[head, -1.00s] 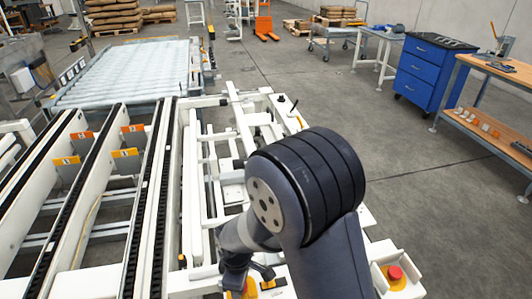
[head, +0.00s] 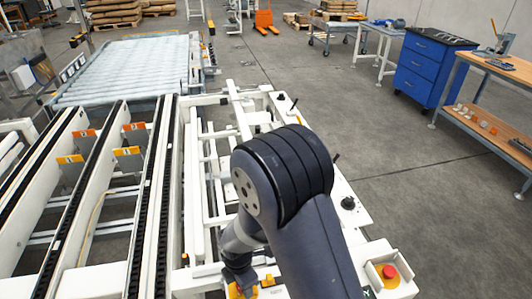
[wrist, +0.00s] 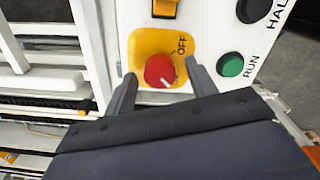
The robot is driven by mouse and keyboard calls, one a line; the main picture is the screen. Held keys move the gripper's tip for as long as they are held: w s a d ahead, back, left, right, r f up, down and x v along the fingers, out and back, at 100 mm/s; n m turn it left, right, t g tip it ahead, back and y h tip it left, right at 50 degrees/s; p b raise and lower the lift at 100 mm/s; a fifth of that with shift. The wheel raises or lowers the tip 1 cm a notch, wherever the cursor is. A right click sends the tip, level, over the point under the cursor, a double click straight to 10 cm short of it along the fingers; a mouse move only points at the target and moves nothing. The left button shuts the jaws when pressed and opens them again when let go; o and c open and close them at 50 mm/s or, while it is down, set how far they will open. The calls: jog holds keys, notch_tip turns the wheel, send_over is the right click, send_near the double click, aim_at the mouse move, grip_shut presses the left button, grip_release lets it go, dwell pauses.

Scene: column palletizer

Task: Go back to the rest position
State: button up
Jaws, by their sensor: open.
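My gripper (wrist: 160,68) is open in the wrist view, with one finger on each side of a red rotary knob (wrist: 160,71). The knob sits on a yellow plate marked OFF (wrist: 186,45). Whether the fingers touch the knob or only stand in front of it I cannot tell. Nothing is held. In the head view my arm reaches down to the white machine frame, and its wrist end is low at the bottom, over a yellow plate (head: 236,291). The gripper is mostly hidden there by my own arm.
A green RUN button (wrist: 230,65) and a black button (wrist: 252,8) sit beside the knob. A red button on a yellow box (head: 389,272) stands right of my arm. Conveyor rails and a roller bed (head: 130,68) lie left. Open floor (head: 400,170) is at right.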

jog(key=n+p, duration=0.4)
jog(key=n, duration=0.1)
jog(key=shift+r+n, duration=0.15)
jog(key=shift+n, duration=0.25)
jog(key=shift+r, duration=0.45)
